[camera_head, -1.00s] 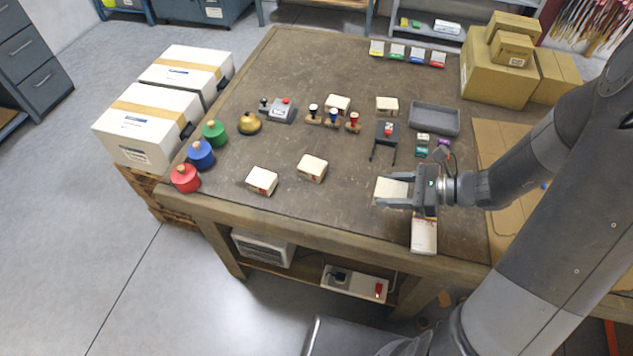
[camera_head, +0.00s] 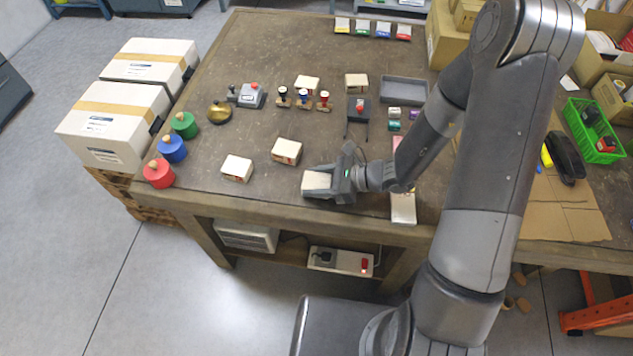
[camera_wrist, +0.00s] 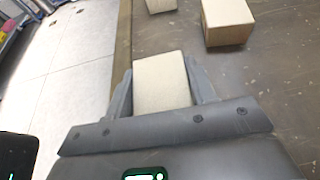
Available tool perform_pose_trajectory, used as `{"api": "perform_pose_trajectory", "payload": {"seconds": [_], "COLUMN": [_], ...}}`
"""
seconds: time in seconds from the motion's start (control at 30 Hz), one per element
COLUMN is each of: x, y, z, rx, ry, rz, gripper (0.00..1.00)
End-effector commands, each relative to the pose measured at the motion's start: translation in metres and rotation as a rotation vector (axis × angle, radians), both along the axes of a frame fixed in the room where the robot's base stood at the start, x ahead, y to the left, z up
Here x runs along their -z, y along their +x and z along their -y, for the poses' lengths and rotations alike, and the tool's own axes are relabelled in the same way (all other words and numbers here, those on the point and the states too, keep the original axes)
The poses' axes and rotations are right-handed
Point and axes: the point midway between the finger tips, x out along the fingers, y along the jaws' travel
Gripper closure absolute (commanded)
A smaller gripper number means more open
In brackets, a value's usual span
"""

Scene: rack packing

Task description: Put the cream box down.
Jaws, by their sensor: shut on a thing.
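The cream box (camera_head: 316,180) is between the fingers of my gripper (camera_head: 318,184), low over the front part of the brown table (camera_head: 250,130). In the wrist view the cream box (camera_wrist: 160,82) fills the gap between the two grey fingers of my gripper (camera_wrist: 161,88), near the table's edge. I cannot tell whether the box touches the tabletop.
Two similar cream boxes stand to the left of my gripper, one nearer (camera_head: 286,151) and one farther (camera_head: 237,168). A white and red box (camera_head: 403,208) lies at the front edge to the right. Bare tabletop separates my gripper from the nearer box.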

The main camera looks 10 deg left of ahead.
Motion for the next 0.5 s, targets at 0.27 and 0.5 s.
{"api": "perform_pose_trajectory", "payload": {"seconds": [0.27, 0.5], "x": [0.0089, 0.0120], "y": [0.0000, -0.0001], "z": [0.0003, 0.0004], "rx": [0.001, 0.000], "ry": [0.000, 0.000], "rz": [0.000, 0.000], "gripper": [0.74, 0.74]}}
